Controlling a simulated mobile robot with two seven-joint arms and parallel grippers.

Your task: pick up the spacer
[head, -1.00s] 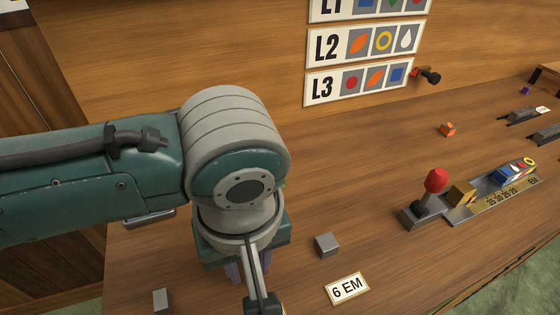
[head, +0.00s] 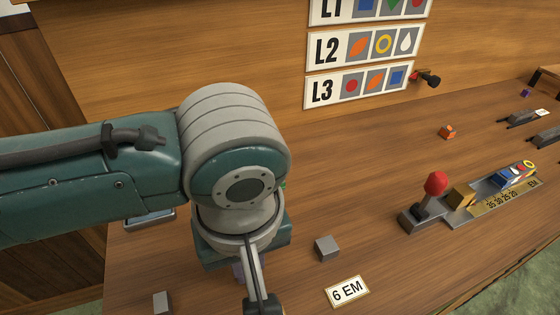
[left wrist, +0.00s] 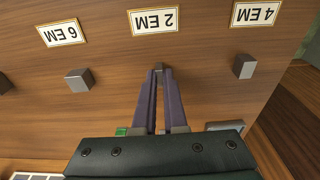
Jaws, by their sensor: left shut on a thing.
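In the left wrist view, my left gripper (left wrist: 162,78) has its two purple fingers drawn together at the tips, shut on a small grey spacer (left wrist: 159,66) in front of the "2 EM" label (left wrist: 154,20). Only a little of this spacer shows between the tips. Another grey spacer (left wrist: 79,79) stands by the "6 EM" label (left wrist: 61,33), and one (left wrist: 243,66) by the "4 EM" label (left wrist: 255,13). In the head view, these two show as grey blocks (head: 327,247) and (head: 162,302). My arm hides the held spacer there. My right gripper is not in view.
At right in the head view is a metal composing stick (head: 408,221) with a red knob (head: 435,184), a brass block and coloured type. A small orange block (head: 447,132) lies behind it. The wooden bench between is clear. A panel with L1 to L3 signs (head: 351,86) stands behind.

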